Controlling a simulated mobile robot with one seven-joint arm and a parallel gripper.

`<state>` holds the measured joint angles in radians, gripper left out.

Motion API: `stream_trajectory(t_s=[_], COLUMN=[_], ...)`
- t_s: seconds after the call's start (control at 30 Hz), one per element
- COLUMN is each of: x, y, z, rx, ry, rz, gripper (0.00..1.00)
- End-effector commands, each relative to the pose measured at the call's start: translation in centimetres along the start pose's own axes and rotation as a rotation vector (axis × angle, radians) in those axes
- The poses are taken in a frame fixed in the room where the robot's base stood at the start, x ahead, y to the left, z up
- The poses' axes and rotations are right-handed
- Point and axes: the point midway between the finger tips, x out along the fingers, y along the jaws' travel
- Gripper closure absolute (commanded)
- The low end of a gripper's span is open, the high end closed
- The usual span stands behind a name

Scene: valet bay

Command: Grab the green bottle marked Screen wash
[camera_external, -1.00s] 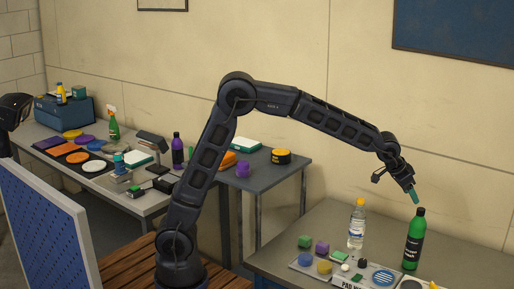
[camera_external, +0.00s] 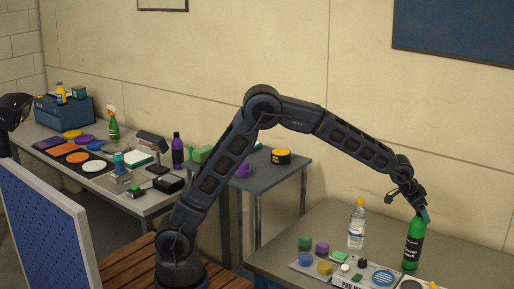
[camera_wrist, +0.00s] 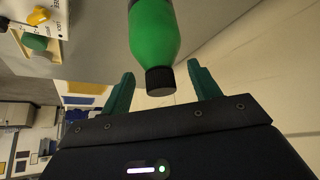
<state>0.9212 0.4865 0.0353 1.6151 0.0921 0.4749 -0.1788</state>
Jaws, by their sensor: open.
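The green bottle (camera_external: 413,243) with a black label reading "Screen wash" stands upright on the grey table at the right. My gripper (camera_external: 424,214) is at the bottle's top in the external view and hides its cap there. In the wrist view the green bottle (camera_wrist: 154,35) has its black cap (camera_wrist: 160,81) between the two teal fingertips of my gripper (camera_wrist: 158,82). The fingers are open, with a gap on each side of the cap.
A clear bottle with a yellow cap (camera_external: 357,226) stands left of the green bottle. Several small blocks and discs sit on a pad tray (camera_external: 345,284) in front. A wall (camera_external: 460,150) rises behind the table.

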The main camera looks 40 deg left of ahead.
Motion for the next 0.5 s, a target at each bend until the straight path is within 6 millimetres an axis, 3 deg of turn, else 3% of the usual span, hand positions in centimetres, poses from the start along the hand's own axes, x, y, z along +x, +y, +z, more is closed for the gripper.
stream_trajectory(t_s=[0.13,0.37,0.5], x=[1.7,1.9,1.9], y=[0.0,0.0,0.0], z=[0.0,-0.1,0.0], rx=[0.000,0.000,0.000], ry=[0.001,0.001,0.001], rz=[0.000,0.000,0.000], gripper=[0.38,0.38,0.64])
